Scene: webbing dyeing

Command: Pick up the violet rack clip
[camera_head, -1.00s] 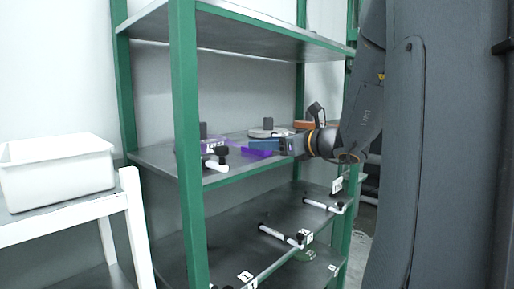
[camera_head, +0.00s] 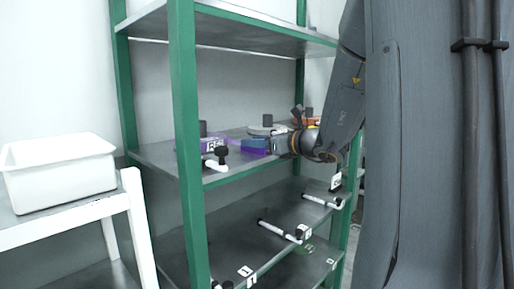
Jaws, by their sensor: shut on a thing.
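The violet rack clip (camera_head: 254,151) is on the middle shelf of the green-posted rack, right at the tips of my gripper. My gripper (camera_head: 270,147) reaches in from the right and is shut on the violet rack clip. The jaws and part of the clip are small and partly hidden behind the wrist. A blue piece (camera_head: 257,143) shows just above the clip. I cannot tell whether the clip is clear of the shelf surface.
A second violet piece (camera_head: 209,144) lies left on the middle shelf (camera_head: 160,157), behind a white-and-black peg (camera_head: 215,163). A grey round item (camera_head: 262,130) and an orange item (camera_head: 312,121) lie behind. A white bin (camera_head: 60,172) stands on the white table at left.

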